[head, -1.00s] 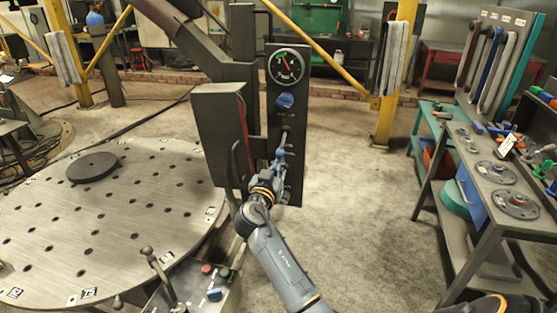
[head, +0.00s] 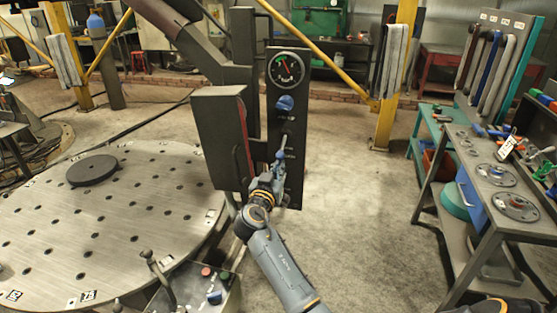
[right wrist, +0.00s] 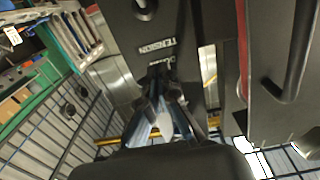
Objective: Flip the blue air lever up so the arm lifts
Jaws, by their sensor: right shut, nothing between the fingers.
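A dark upright panel (head: 296,190) on the column carries a round gauge (head: 288,68). Below the gauge is a blue knob or lever (head: 285,103), with small labels under it. My right gripper (head: 281,152) is shut and empty, with its fingers up against the panel's lower half, below the blue piece. In the right wrist view my right gripper's fingertips (right wrist: 163,112) are close to the panel face, near two white labels (right wrist: 157,47). Something bluish shows between the fingers there; I cannot tell whether it is a lever or the fingers. My left gripper is out of view.
A round perforated table (head: 130,225) with a dark disc (head: 93,170) lies at the left. A control box (head: 195,290) with a lever and coloured buttons stands in front. A workbench (head: 490,150) stands at the right. Floor right of the panel is clear.

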